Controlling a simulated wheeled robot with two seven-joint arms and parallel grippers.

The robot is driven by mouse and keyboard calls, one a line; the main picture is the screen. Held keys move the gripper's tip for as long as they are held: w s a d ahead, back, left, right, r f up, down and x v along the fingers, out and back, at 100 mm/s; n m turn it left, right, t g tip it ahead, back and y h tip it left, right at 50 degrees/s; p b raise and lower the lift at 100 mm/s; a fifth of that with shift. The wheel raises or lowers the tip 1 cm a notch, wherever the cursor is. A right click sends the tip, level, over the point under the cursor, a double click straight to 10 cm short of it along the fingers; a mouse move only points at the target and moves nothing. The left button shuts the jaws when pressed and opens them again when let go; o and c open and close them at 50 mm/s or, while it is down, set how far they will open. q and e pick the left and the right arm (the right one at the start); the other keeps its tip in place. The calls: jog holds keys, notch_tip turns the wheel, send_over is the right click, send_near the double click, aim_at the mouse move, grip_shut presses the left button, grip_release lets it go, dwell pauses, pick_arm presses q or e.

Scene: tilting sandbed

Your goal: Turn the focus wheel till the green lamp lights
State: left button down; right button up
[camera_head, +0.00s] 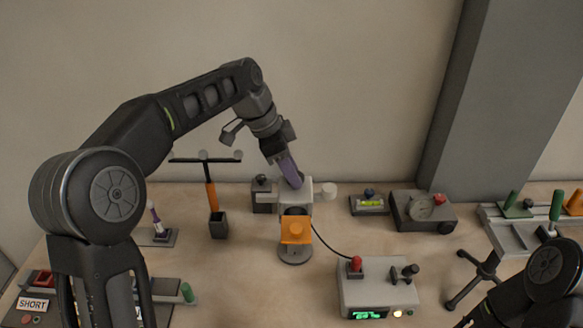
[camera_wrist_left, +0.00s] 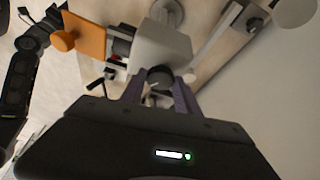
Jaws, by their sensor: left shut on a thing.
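My left gripper (camera_head: 290,172) reaches down from above onto the top of a grey-headed instrument (camera_head: 298,190) that has an orange block (camera_head: 296,230) on its front and a round foot. In the left wrist view its two purple fingers (camera_wrist_left: 160,97) are shut on a dark round knob (camera_wrist_left: 160,78), likely the focus wheel, beside the pale head. In the head view the fingers hide the knob. A grey control box (camera_head: 350,295) has a green display (camera_head: 368,315) and a small pale-yellow lit lamp (camera_head: 397,313). A dull orange lamp (camera_head: 410,313) sits beside it. My right gripper does not show.
A cable links the instrument to the control box. A stand with an orange handle (camera_head: 211,196) is to the left. A level (camera_head: 369,204) and a gauge box (camera_head: 424,211) are at the back right. My right arm (camera_head: 545,275) is at lower right.

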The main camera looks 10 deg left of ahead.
dwell(0.3)
pick_arm(q)
jog(key=c, duration=0.9)
grip_release()
jog(key=p+v, duration=0.1)
jog(key=v, duration=0.6)
jog(key=shift+r, duration=0.35)
jog(key=shift+s+a, duration=0.1)
